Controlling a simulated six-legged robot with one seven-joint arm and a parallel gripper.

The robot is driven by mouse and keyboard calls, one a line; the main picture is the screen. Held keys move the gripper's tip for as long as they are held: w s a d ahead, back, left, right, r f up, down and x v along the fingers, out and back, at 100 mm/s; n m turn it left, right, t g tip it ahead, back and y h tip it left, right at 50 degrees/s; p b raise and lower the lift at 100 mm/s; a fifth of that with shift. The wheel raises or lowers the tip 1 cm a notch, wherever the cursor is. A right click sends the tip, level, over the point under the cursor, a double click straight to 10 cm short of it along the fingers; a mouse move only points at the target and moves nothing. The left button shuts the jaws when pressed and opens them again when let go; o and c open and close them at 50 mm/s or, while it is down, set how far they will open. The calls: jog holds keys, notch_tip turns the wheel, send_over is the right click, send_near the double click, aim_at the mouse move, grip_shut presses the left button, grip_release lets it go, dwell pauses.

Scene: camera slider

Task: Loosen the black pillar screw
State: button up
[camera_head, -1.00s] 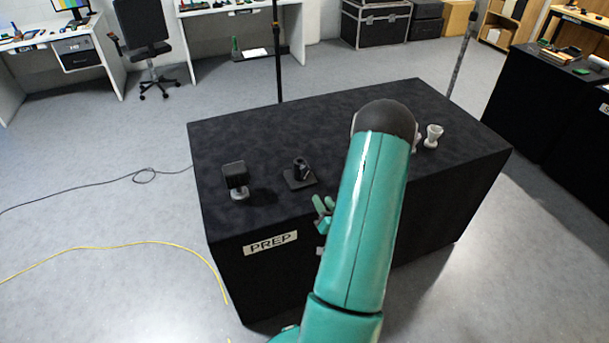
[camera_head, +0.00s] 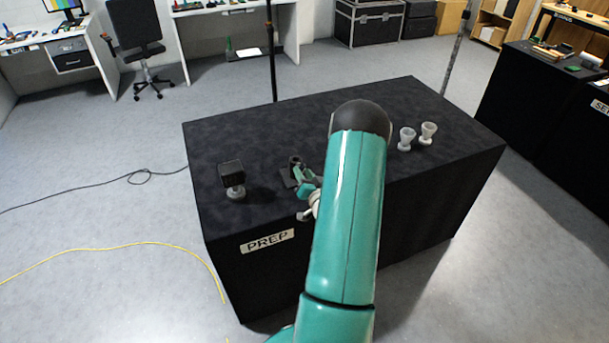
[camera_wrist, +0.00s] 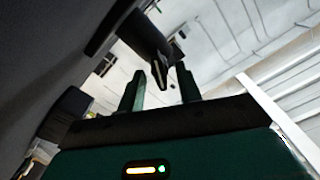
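The black pillar (camera_head: 295,162) stands upright on a small black base plate on the prep table, partly hidden by my gripper in the head view. In the wrist view the pillar (camera_wrist: 146,36) is a dark cylinder at the top. Its black screw (camera_wrist: 159,77) sticks out from it towards my gripper. My gripper (camera_head: 305,178) is at the near right side of the pillar. In the wrist view my two green fingers (camera_wrist: 160,70) stand apart, one on each side of the screw, with gaps visible. Whether either finger touches it cannot be told.
A black cube-shaped device on a grey foot (camera_head: 232,178) stands left of the pillar. Two whitish cup-shaped pieces (camera_head: 407,138) (camera_head: 428,132) stand at the right. The black prep table (camera_head: 340,100) is clear behind the pillar. A yellow cable (camera_head: 130,246) lies on the floor.

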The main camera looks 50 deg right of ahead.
grip_shut()
jog(key=shift+n, duration=0.3)
jog(key=n, duration=0.5)
jog(key=shift+w+a, duration=0.1)
jog(key=n, duration=0.5)
jog(key=shift+n, duration=0.3)
jog(key=n, duration=0.7)
jog(key=shift+a, duration=0.1)
jog(key=n, duration=0.5)
jog(key=shift+f+n, duration=0.1)
jog(key=shift+n, duration=0.3)
